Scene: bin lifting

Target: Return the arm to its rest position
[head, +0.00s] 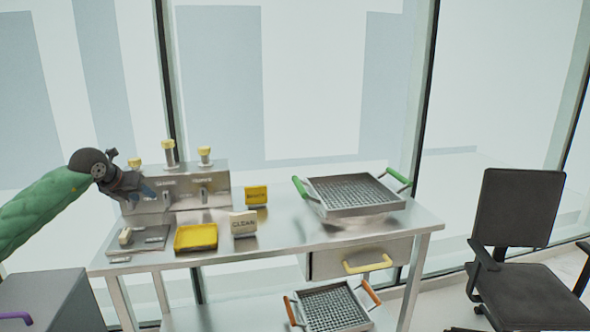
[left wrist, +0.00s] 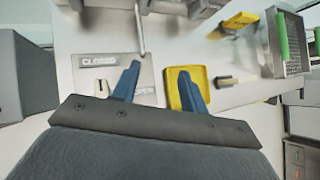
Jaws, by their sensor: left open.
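My left arm comes in from the left in a green sleeve in the head view. My left gripper (head: 140,194) is above the left part of the metal table, in front of the metal box with yellow-topped knobs (head: 205,184). In the left wrist view the two blue fingers (left wrist: 158,88) are spread apart with nothing between them. Below them are the table top, a flat plate with lettering (left wrist: 97,62) and a yellow tray (left wrist: 198,76). My right gripper is not in view.
On the metal table (head: 290,236) stand a sign reading CLEAN (head: 243,223), a yellow block (head: 256,195) and a mesh basket with green handles (head: 352,194). A basket with orange handles (head: 333,307) sits below. A grey cabinet (head: 60,299) stands left, an office chair (head: 520,235) right.

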